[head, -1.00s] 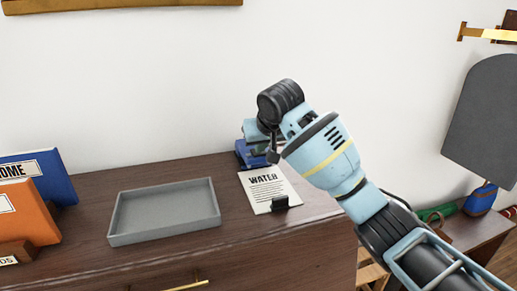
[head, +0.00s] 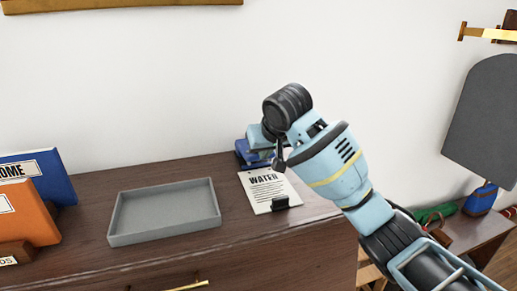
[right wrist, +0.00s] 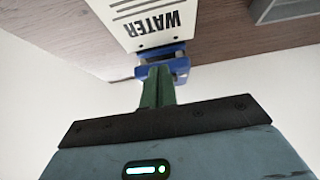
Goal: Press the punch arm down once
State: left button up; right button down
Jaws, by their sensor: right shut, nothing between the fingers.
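The blue punch (head: 243,150) stands on the dark wooden cabinet top near the wall, partly hidden by my right arm. A white sheet (head: 266,191) headed "WATER" lies in front of it. My right gripper (right wrist: 158,70) is shut and empty in the right wrist view. Its green fingers reach to the blue punch (right wrist: 182,68), overlapping it in the picture; I cannot tell whether they touch it. The sheet (right wrist: 148,22) extends from the punch there. In the head view the fingertips are hard to make out. My left gripper is out of view.
A grey tray (head: 114,236) stands left of the sheet. A small black block (head: 281,203) sits at the sheet's front edge. Orange (head: 30,216) and blue (head: 57,183) upright items stand at the far left. The wall is close behind the punch.

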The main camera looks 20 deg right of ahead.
jog(key=v, duration=0.7)
jog(key=shift+s+r, duration=0.25)
dwell(0.5)
